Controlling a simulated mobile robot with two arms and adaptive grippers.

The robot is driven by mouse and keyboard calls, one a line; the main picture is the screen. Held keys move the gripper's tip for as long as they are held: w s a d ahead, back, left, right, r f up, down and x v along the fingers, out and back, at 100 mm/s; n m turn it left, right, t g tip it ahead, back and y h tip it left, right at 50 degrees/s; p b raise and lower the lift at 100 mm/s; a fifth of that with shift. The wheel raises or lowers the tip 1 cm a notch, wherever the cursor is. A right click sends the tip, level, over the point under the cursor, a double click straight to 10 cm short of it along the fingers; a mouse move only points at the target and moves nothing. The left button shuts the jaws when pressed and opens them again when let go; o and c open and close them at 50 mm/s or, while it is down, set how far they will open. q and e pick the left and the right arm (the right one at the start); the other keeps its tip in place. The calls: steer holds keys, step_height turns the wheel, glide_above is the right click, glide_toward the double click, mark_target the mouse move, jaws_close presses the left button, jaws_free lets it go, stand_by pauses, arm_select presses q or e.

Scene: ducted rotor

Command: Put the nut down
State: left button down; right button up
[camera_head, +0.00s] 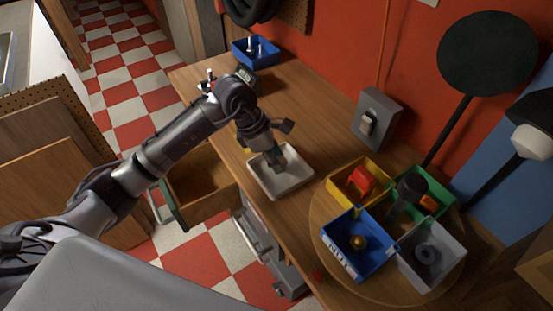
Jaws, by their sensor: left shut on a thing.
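My left gripper (275,162) reaches down over the white tray (292,183) on the wooden bench, with its fingertips low inside the tray's outline. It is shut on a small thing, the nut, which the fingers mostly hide. I cannot tell whether the nut touches the tray floor. A blue bin (345,262) with a "NUT" label stands on the round wooden board and holds a small gold piece (358,242). My right gripper is not in view.
Beside the blue bin stand a yellow bin (338,194) with a red part, a green bin (440,200) and a grey bin (450,280) with a dark ring. A drawer (205,185) is open below the bench. Another blue bin (240,55) stands at the far end.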

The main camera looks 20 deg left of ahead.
arm_select(q)
steer(key=shift+f, duration=1.15)
steer(key=c, duration=1.1)
jaws_free()
steer(key=shift+c, duration=0.2)
steer(key=o, duration=0.4)
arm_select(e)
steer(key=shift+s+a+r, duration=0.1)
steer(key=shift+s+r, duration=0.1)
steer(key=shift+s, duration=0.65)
